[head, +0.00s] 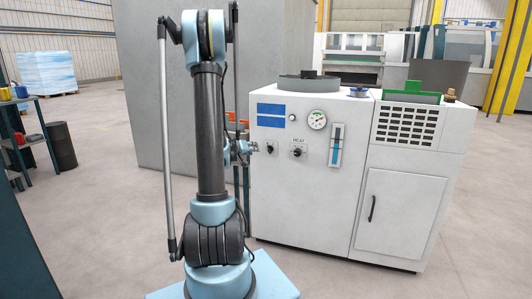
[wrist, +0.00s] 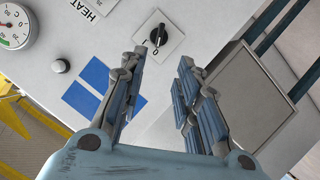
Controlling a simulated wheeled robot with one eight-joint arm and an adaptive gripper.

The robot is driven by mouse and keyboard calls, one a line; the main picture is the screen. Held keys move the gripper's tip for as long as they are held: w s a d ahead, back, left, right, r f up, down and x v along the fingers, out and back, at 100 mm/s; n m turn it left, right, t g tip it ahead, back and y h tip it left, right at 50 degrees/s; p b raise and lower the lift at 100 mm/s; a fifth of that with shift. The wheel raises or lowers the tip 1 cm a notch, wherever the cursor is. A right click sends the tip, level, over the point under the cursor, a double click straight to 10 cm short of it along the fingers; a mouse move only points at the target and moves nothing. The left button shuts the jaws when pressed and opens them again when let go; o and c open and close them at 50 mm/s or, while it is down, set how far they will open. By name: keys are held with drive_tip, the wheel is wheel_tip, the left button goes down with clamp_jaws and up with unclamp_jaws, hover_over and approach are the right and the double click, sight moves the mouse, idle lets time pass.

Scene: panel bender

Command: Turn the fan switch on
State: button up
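The switch without a visible label, left of the HEAT knob (head: 298,150), is likely the fan switch (head: 269,148). It is a black rotary knob on a pale square plate on the white machine's front. In the wrist view the switch (wrist: 157,37) shows close up, with a "0" mark beside it. My gripper (wrist: 163,60) is open and empty, its two fingers apart. The switch lies just beyond the fingertips, nearer the left finger's line; no contact shows. In the head view my gripper (head: 246,147) is just left of the switch, partly behind my arm.
The white machine (head: 400,165) also carries a round gauge (head: 317,120), a blue slider scale (head: 337,145) and blue panels (head: 271,115). A grey box (wrist: 245,95) stands out on the right in the wrist view. Open floor lies in front of the machine.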

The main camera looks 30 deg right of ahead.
sight(269, 150)
drive_tip(key=x, duration=1.6)
drive_tip(key=shift+w+d, duration=0.15)
drive_tip(key=shift+d, duration=0.05)
drive_tip(key=shift+f, duration=0.1)
drive_tip(key=shift+c, duration=0.6)
clamp_jaws()
